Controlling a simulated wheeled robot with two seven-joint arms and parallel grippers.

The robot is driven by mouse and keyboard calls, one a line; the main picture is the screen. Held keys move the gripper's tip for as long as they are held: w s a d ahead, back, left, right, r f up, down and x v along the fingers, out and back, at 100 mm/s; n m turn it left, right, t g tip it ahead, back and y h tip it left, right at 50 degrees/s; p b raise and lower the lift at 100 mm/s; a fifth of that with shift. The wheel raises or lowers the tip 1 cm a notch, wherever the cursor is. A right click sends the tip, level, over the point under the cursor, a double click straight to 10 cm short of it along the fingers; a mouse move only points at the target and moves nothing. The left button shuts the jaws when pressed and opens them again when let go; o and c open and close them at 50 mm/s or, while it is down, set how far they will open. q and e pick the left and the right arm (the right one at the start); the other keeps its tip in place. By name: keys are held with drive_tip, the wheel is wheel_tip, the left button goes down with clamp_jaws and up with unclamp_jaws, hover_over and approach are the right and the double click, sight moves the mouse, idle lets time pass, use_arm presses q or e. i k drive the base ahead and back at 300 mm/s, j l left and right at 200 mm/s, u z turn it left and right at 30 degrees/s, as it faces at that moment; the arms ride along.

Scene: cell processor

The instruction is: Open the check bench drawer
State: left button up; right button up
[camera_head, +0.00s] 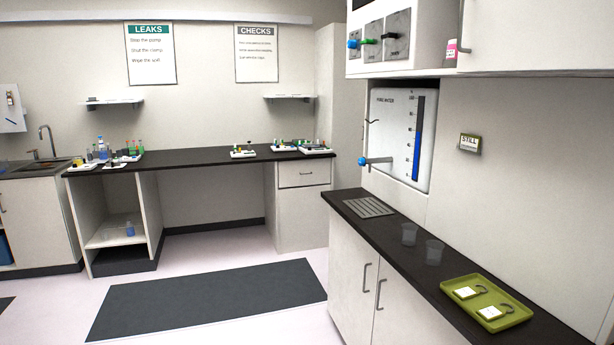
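The bench (215,160) below the CHECKS sign (257,53) stands against the far wall, with a dark top. Its white drawer (304,181) is at the right end, just under the top, with a small dark bar handle (304,173). The drawer front looks flush with the cabinet, so it appears shut. Neither of my grippers is in view.
A near counter (400,243) on the right holds two clear cups (409,234) and a green tray (462,283) with two tagged rings. Its corner juts toward the drawer side. A dark mat (205,300) lies on the open floor before the bench.

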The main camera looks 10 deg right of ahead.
sight(307, 171)
drive_tip(key=i+j+u, duration=0.15)
drive_tip(key=i, duration=0.45)
drive_tip(key=i+j+u, duration=0.15)
drive_tip(key=i, duration=0.5)
drive_tip(key=i+l, duration=0.1)
drive_tip(key=i, duration=1.05)
drive_tip(key=i+l, duration=0.1)
drive_tip(key=i, duration=1.05)
drive_tip(key=i+l+z, duration=0.1)
drive_tip(key=i+z, duration=0.15)
drive_tip(key=i, duration=0.7)
drive_tip(key=i+j+z, duration=0.1)
drive_tip(key=i+z, duration=0.15)
drive_tip(key=i, duration=0.75)
